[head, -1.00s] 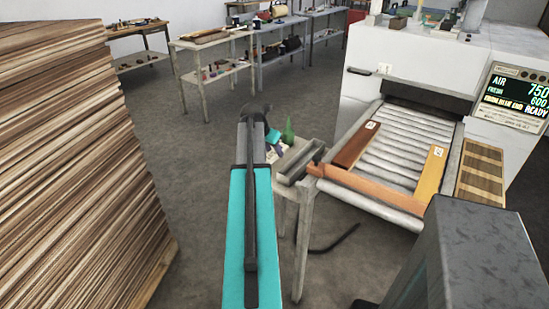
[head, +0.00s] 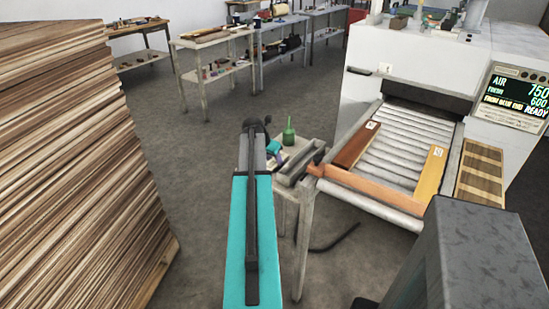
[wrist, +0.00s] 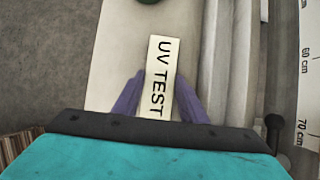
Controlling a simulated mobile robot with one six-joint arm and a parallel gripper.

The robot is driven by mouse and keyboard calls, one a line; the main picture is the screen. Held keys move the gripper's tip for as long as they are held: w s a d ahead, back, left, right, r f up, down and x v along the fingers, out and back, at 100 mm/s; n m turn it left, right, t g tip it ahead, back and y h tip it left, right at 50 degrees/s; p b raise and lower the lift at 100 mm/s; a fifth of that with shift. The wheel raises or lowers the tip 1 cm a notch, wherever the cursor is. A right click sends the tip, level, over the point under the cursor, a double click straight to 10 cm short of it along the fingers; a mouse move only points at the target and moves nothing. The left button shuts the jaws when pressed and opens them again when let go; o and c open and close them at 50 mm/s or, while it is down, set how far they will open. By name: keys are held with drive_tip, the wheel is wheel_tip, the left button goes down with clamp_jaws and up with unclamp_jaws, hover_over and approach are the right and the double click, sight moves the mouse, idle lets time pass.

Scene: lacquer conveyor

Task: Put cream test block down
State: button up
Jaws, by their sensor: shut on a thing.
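The cream test block (wrist: 159,75), marked "UV TEST", lies lengthwise between the two purple fingers in the wrist view. My gripper (wrist: 157,98) is shut on its near part, and its far end sticks out beyond the fingers. Beneath it is a pale bench top (wrist: 117,55); I cannot tell whether the block touches it. In the head view my arm hides most of the gripper and the block, over the small pale bench (head: 306,215).
A grey trough (head: 297,166) stands right beside the gripper; its edge also shows in the wrist view (wrist: 213,60). A green bottle (head: 289,137) stands behind. The roller conveyor (head: 395,150) carries boards at right. A wood stack (head: 70,160) fills the left.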

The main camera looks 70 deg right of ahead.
drive_tip(key=shift+f, duration=0.15)
drive_tip(key=o, duration=1.1)
drive_tip(key=shift+b+v, duration=0.75)
drive_tip(key=shift+v, duration=5.4)
